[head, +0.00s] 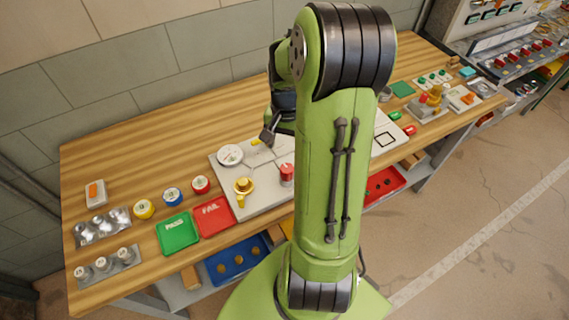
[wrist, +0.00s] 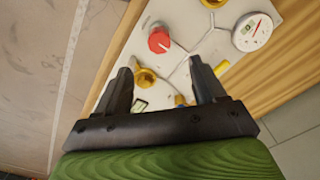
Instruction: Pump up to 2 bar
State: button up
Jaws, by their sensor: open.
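A pale test board (head: 262,208) lies on the bench, partly hidden behind my arm. A round white gauge (head: 230,155) sits at its left; it also shows in the wrist view (wrist: 252,32) with a red needle, but the reading is too small to tell. A red cylindrical knob (head: 286,173) stands on the board and shows from above in the wrist view (wrist: 159,40). A brass fitting (head: 243,187) stands in front of the gauge. A yellow handle (wrist: 221,68) lies near the right finger. My gripper (wrist: 160,64) is open and empty above the board.
Left of the board are a red FAIL tray (head: 213,217), a green PASS tray (head: 177,233) and several coloured round gauges. Grey trays of fittings stand at the far left. Other small fixtures (head: 430,100) lie right of my arm. The bench's back left (head: 140,155) is clear.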

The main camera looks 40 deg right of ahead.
aim_at(288, 168)
jog(key=f, duration=0.8)
jog(key=f+b, duration=0.1)
jog(key=f, duration=0.3)
jog(key=shift+w+d+f, duration=0.1)
jog(key=shift+d+f, duration=0.25)
jog(key=shift+d, duration=0.05)
jog(key=c, duration=1.1)
jog(key=shift+o, duration=0.2)
jog(key=shift+m, duration=0.4)
jog(key=m+b, duration=0.2)
jog(key=m, duration=0.2)
jog(key=shift+m, duration=0.4)
jog(key=m+b, duration=0.2)
jog(key=m, duration=0.4)
jog(key=shift+r+m, duration=0.1)
jog(key=shift+m, duration=0.2)
jog(key=o, duration=1.1)
jog(key=shift+c, duration=0.2)
